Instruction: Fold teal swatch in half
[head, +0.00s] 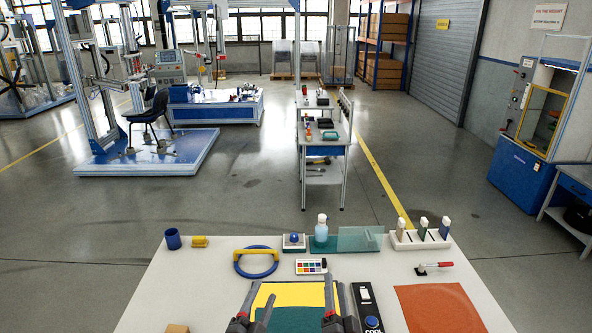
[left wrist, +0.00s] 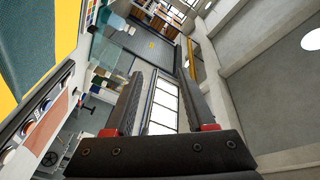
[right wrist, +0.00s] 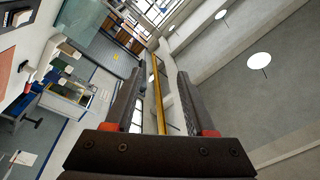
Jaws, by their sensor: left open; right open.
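The teal swatch (head: 290,319) lies flat on the table at the near edge of the head view, on a larger yellow cloth (head: 300,289). Its near part is cut off by the frame. The teal swatch also shows at the upper left of the left wrist view (left wrist: 28,40). My left gripper (head: 257,306) is open and empty above its left side. My right gripper (head: 336,293) is open and empty near its right side. Both wrist views show spread fingers with nothing between them. Contact with the cloth cannot be told.
An orange cloth (head: 440,308) lies at right, with a black box (head: 369,308) left of it. A white bottle holder (head: 420,240) stands farther back.

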